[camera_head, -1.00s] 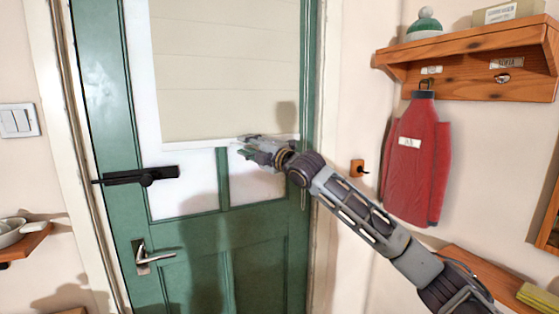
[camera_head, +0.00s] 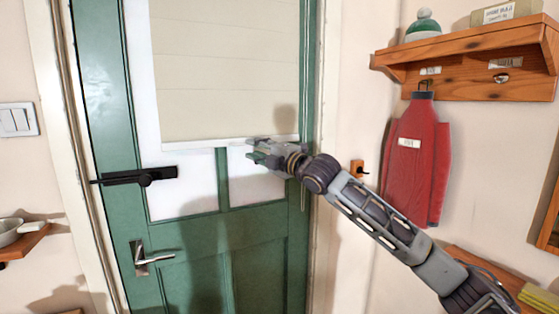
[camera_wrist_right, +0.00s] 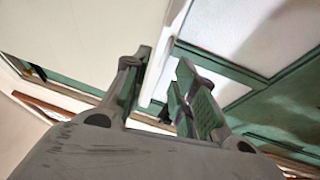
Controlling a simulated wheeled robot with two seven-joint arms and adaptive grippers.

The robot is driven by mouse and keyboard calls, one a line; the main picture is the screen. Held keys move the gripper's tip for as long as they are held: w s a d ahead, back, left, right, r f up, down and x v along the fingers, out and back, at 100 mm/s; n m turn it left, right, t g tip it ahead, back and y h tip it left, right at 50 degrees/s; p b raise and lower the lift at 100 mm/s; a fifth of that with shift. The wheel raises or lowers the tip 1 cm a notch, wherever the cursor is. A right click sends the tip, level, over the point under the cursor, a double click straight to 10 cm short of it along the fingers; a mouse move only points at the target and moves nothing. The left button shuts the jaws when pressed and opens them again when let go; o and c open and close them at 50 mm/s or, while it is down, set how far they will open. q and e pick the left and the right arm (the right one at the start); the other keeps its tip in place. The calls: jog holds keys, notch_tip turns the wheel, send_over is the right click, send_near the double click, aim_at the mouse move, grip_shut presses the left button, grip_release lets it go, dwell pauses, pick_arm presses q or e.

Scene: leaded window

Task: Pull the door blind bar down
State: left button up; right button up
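The beige door blind (camera_head: 225,75) hangs over the upper glass of the green door. Its pale bar (camera_head: 200,144) runs along its lower edge, nearly level. My right gripper (camera_head: 254,150) is at the right half of this bar, at bar height. In the right wrist view, the two fingers of the gripper (camera_wrist_right: 168,78) are apart, and a white strip, seemingly the bar (camera_wrist_right: 166,62), shows between them. I cannot tell whether either finger touches it. The gripper hides part of the bar in the head view. My left gripper is not in view.
The green door (camera_head: 180,240) has a black latch (camera_head: 140,177) and a metal handle (camera_head: 148,258) on its left side. On the right wall are a wooden shelf (camera_head: 470,55) and a hanging red garment (camera_head: 415,165). Free room lies in front of the lower door.

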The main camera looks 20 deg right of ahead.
jog(key=b+v, duration=0.2)
jog(key=v, duration=0.7)
jog(key=shift+b, duration=0.4)
dwell(1.0)
jog(key=shift+a, duration=0.1)
jog(key=shift+p, duration=0.35)
dwell(0.3)
